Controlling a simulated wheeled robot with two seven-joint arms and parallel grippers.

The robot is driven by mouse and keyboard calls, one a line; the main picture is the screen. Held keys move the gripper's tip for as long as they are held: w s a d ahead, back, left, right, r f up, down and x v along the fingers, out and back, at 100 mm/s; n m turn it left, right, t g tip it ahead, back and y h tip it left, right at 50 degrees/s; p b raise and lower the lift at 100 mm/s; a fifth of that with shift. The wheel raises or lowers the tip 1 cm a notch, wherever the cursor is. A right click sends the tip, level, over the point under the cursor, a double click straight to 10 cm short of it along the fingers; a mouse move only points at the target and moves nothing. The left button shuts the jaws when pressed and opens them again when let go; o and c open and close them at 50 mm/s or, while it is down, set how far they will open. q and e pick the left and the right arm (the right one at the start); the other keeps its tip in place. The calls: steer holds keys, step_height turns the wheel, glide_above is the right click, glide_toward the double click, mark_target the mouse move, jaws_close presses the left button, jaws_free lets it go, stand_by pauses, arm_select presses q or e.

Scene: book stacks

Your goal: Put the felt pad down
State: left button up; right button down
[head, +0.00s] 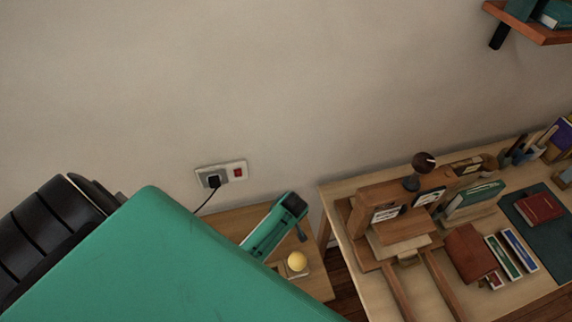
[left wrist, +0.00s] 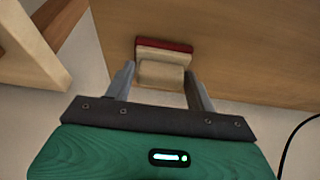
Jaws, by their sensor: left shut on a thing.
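The felt pad (left wrist: 162,68), a small pale block with a red layer along its far edge, sits between the fingers of my left gripper (left wrist: 163,85) in the left wrist view. The fingers are shut on it. It appears over the back part of a small wooden side table (left wrist: 235,50); I cannot tell whether it touches the top. In the head view my left gripper (head: 302,235) points down by the side table (head: 318,284), and the pad is hidden there. My right gripper is not in view.
A yellow ball (head: 297,261) on a small base stands at the side table's front. A power cord (head: 206,200) runs from a wall socket (head: 221,174) behind. To the right, across a gap, is a desk (head: 345,268) crowded with a wooden stand, books and boxes.

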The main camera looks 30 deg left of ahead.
arm_select(q)
steer(key=o, duration=1)
steer(key=shift+f, duration=0.1)
steer(key=shift+f+b, duration=0.3)
steer(key=shift+b, duration=0.25)
steer(key=shift+w+a+b+v, duration=0.1)
steer(key=shift+b+v, duration=0.35)
steer(key=shift+v, duration=1.9)
steer(key=shift+w+a+b+v, duration=0.15)
steer(key=shift+b+v, duration=0.3)
steer(key=shift+v, duration=1.9)
steer(key=shift+w+a+b+v, duration=0.1)
steer(key=shift+b+v, duration=0.35)
steer(key=shift+v, duration=1.9)
steer(key=shift+r, duration=0.15)
